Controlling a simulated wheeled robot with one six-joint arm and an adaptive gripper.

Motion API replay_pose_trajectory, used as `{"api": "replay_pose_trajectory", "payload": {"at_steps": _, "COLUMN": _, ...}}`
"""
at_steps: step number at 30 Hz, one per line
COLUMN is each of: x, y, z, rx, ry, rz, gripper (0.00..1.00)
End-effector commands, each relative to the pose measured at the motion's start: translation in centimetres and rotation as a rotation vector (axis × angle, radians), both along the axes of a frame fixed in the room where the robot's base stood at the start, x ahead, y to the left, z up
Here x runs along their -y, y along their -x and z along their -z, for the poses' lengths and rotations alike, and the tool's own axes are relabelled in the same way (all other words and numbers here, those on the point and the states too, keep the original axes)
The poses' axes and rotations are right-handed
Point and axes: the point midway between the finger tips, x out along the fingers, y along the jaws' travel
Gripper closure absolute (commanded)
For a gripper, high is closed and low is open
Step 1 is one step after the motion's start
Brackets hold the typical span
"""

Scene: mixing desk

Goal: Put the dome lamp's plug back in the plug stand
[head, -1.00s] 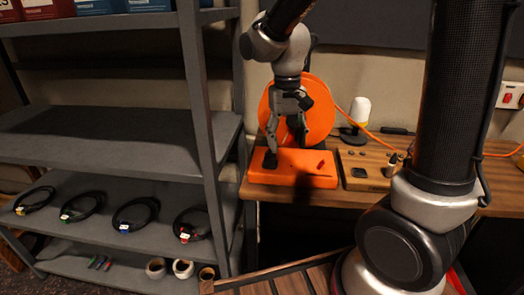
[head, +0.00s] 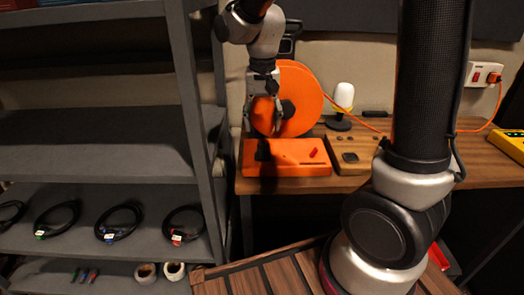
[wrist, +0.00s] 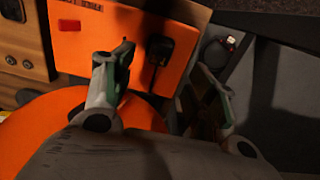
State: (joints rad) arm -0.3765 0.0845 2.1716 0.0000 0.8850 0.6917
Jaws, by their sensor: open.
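The dome lamp (head: 343,98), a white dome on a dark base, stands on the desk to the right of the orange reel. A black plug (head: 262,150) sits upright on the left part of the orange box (head: 300,171); the wrist view shows the plug (wrist: 158,50) too. I cannot trace its cord. My gripper (head: 262,126) is open and empty above the plug. In the wrist view my gripper (wrist: 163,68) has one finger on each side of the plug. A wooden block (head: 352,168) with dark recesses, possibly the plug stand, lies right of the orange box; its edge (wrist: 22,45) shows in the wrist view.
The orange reel (head: 304,95) stands close behind my gripper. A grey shelf rack (head: 195,130) with coiled black cables (head: 122,222) is at left. A red switch (head: 313,153) is on the box. A wall socket (head: 484,75) with an orange plug is at right.

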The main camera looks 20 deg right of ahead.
Motion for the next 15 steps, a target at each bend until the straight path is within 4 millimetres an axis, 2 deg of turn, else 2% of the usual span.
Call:
{"api": "replay_pose_trajectory", "payload": {"at_steps": 5, "x": 0.0, "y": 0.1, "z": 1.0, "rx": -0.003, "ry": 0.001, "rz": -0.001, "gripper": 0.43}}
{"api": "replay_pose_trajectory", "payload": {"at_steps": 15, "x": 0.0, "y": 0.1, "z": 5.7, "rx": -0.004, "ry": 0.002, "rz": -0.001, "gripper": 0.43}}
